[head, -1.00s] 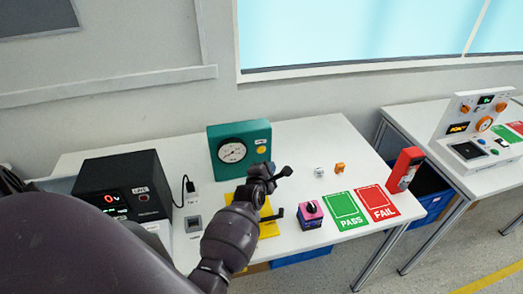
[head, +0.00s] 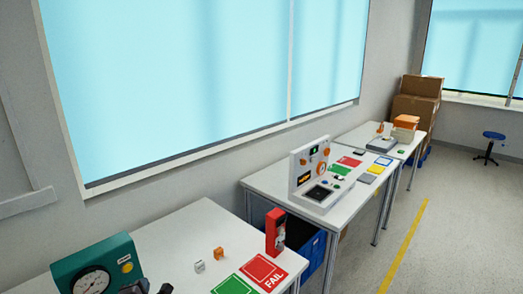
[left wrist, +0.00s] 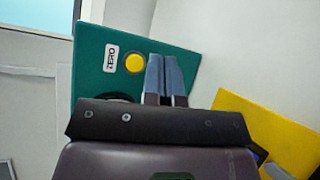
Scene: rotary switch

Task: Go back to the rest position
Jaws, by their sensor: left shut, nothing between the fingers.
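My left gripper (head: 152,288) only just shows at the bottom edge of the head view, in front of the green gauge box (head: 97,264). In the left wrist view its two fingers (left wrist: 165,78) are close together, shut and empty. Behind them is the green box's face (left wrist: 92,66) with a yellow button (left wrist: 135,63) and a ZERO label. A yellow piece (left wrist: 268,130) stands to the right there. The purple switch box is outside the head view. My right gripper is in neither view.
A second table (head: 262,184) carries a panel (head: 312,170).

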